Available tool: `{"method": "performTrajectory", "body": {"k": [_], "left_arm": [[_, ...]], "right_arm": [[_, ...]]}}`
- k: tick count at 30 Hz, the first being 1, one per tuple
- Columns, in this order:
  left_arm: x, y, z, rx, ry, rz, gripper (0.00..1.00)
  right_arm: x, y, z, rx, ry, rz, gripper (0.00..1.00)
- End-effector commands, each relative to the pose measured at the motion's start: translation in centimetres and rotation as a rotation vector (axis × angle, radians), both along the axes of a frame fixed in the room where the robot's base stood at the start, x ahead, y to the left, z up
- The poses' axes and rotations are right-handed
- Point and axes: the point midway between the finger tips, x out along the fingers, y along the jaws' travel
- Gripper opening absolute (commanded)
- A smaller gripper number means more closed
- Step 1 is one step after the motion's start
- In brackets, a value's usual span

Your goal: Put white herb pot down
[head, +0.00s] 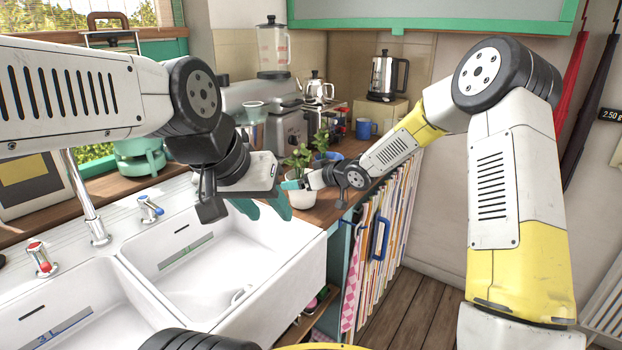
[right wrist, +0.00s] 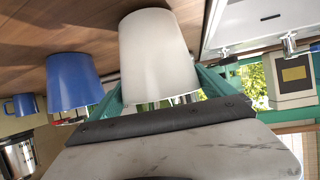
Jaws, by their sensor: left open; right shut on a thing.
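The white herb pot (head: 304,199) with its green plant (head: 298,160) is at the wooden counter beside the sink, upright. In the right wrist view, which is upside down, the white pot (right wrist: 155,50) sits between the teal fingers of my right gripper (right wrist: 160,92). My right gripper (head: 294,185) is shut on it. The pot's base is at or close to the counter; I cannot tell whether it touches. My left gripper (head: 262,206) is open and empty above the sink's right rim, left of the pot, and partly hides that area.
A blue herb pot (head: 327,159) stands just behind the white one; it also shows in the right wrist view (right wrist: 72,82). A blue mug (head: 364,128), a kettle (head: 386,78) and a coffee machine (head: 270,112) are further back. The white sink (head: 200,270) lies left of the counter.

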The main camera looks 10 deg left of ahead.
Motion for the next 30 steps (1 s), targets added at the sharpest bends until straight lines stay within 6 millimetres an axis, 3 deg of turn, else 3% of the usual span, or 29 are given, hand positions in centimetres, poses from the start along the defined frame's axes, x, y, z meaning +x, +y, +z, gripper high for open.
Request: {"method": "performTrajectory", "body": {"k": [10,11,12,21,30], "left_arm": [[0.0,0.0,0.0,0.000,0.000,0.000,0.44],[0.0,0.0,0.0,0.000,0.000,0.000,0.44],[0.0,0.0,0.0,0.000,0.000,0.000,0.44],[0.0,0.0,0.0,0.000,0.000,0.000,0.44],[0.0,0.0,0.0,0.000,0.000,0.000,0.44]], "right_arm": [[0.0,0.0,-0.4,0.001,-0.002,0.001,0.29],[0.0,0.1,-0.4,0.001,-0.002,0.001,0.95],[0.0,0.1,-0.4,0.001,-0.002,0.000,1.00],[-0.2,-0.4,-0.3,-0.001,0.000,-0.001,1.00],[-2.9,-3.8,1.8,0.000,-0.002,-0.003,1.00]]}}
